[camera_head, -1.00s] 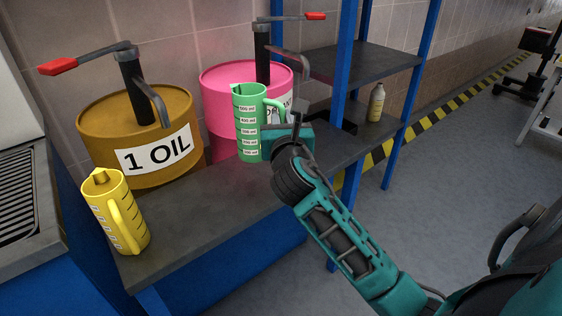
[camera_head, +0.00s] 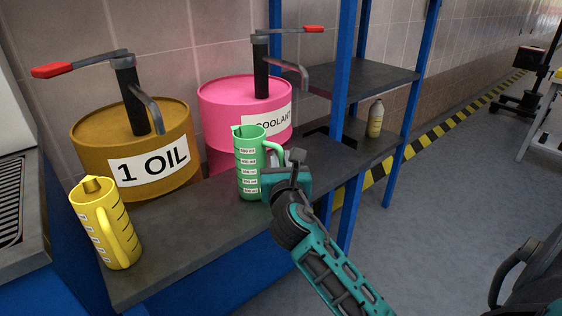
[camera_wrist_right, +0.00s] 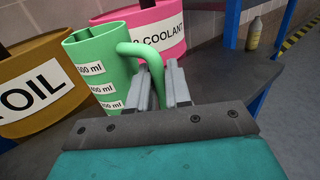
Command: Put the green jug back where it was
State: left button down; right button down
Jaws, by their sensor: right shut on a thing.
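The green jug (camera_head: 249,165) is upright at the front part of the dark bench, in front of the pink coolant drum (camera_head: 222,108). My right gripper (camera_head: 278,172) is shut on its handle, on the jug's right side. In the right wrist view, the two fingers (camera_wrist_right: 163,88) close around the handle of the green jug (camera_wrist_right: 96,70). I cannot tell whether the jug's base touches the bench. My left gripper is not in view.
A yellow jug (camera_head: 104,222) stands at the bench's front left, before the brown oil drum (camera_head: 150,152). A bottle (camera_head: 375,119) stands on the right. Blue shelf posts (camera_head: 343,75) rise right of the drums. The bench (camera_head: 185,235) is clear between the jugs.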

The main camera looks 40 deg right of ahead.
jog(key=c, duration=1.1)
grip_release()
jog(key=shift+o, duration=0.2)
